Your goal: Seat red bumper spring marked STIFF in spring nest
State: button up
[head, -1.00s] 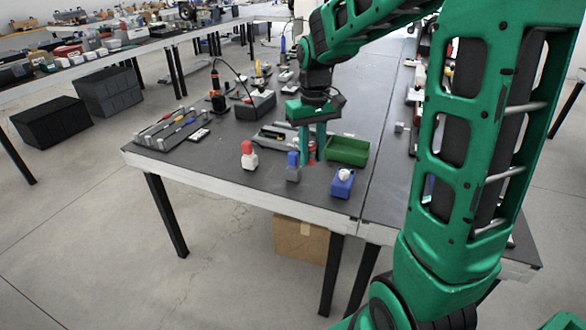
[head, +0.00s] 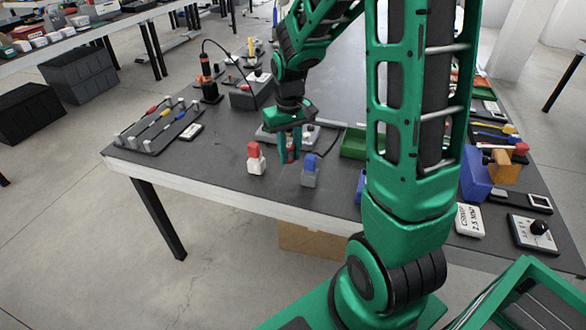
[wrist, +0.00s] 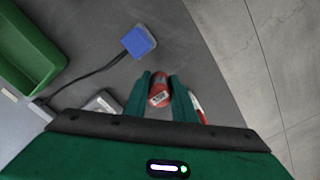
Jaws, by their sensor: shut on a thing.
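The red spring (wrist: 158,90) is a red cylinder with a pale label, too small to read. It sits between the two green fingers of my gripper (wrist: 160,97), which is shut on it. In the head view my gripper (head: 294,148) points down over the dark table, with the red spring (head: 291,152) between its fingers. Whether the spring touches the surface below is unclear. I cannot pick out the spring nest for sure; a grey fixture (head: 268,137) lies just behind my gripper.
A red-topped white block (head: 256,159) and a blue-topped grey block (head: 309,172) stand near the front edge. The blue top also shows in the wrist view (wrist: 138,41). A green bin (head: 353,143) is to the right, a tool rack (head: 152,130) to the left.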

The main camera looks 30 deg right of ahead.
aim_at(292, 176)
jog(key=shift+d+f, duration=0.2)
jog(key=shift+f, duration=0.45)
jog(key=shift+d+f, duration=0.15)
jog(key=shift+f, duration=0.45)
notch_tip(292, 176, down, 4)
jog(key=shift+r, duration=0.25)
jog(key=o, duration=1.1)
jog(key=shift+c, duration=0.2)
